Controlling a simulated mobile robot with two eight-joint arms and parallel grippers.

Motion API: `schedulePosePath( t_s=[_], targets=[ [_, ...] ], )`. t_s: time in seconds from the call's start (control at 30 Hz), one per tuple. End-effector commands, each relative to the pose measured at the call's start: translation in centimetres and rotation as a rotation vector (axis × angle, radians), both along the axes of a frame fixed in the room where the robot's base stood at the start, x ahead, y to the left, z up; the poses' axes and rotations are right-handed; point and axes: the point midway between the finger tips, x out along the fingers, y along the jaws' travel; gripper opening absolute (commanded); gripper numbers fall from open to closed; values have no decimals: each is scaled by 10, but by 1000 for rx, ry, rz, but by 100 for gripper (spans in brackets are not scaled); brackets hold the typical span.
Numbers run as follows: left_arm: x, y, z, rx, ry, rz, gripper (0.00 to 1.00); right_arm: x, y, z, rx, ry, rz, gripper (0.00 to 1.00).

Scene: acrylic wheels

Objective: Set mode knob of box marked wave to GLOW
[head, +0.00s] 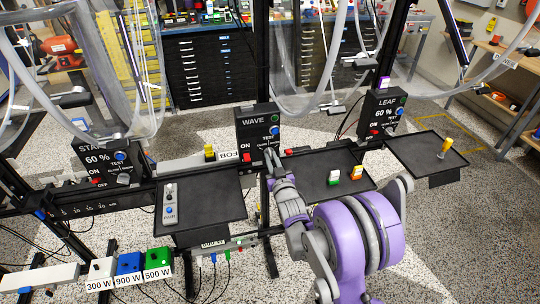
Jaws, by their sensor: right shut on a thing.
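The box marked WAVE (258,122) stands upright on the rail in the middle of the head view. Its face shows the name WAVE, a blue TEST button (274,131), the word ON and a red button (247,157) at lower left. My right gripper (270,155) reaches up from below and is shut at the lower right of the box face, on what appears to be the mode knob. The fingers hide the knob and the labels around it, so I cannot tell its setting. My left gripper is not in view.
The STAR box (100,158) stands to the left and the LEAF box (382,112) to the right, both reading 60 %. Black trays (215,190) with small parts sit below the rail. Clear acrylic wheels (100,70) hang behind. Cabled power blocks (129,263) lie at lower left.

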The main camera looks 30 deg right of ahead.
Motion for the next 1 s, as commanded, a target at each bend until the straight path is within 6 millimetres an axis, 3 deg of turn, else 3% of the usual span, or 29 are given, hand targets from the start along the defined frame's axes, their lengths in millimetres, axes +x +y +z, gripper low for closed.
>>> schedulePosePath(
  t_s=[0.2,0.63,1.0],
  targets=[
    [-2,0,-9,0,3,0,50,0,0,-1,-261,63,0,0],
    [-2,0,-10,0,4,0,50,0,0,-1,-345,83,0,0],
    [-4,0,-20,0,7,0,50,0,0,-1,-706,170,0,0]
  ],
)
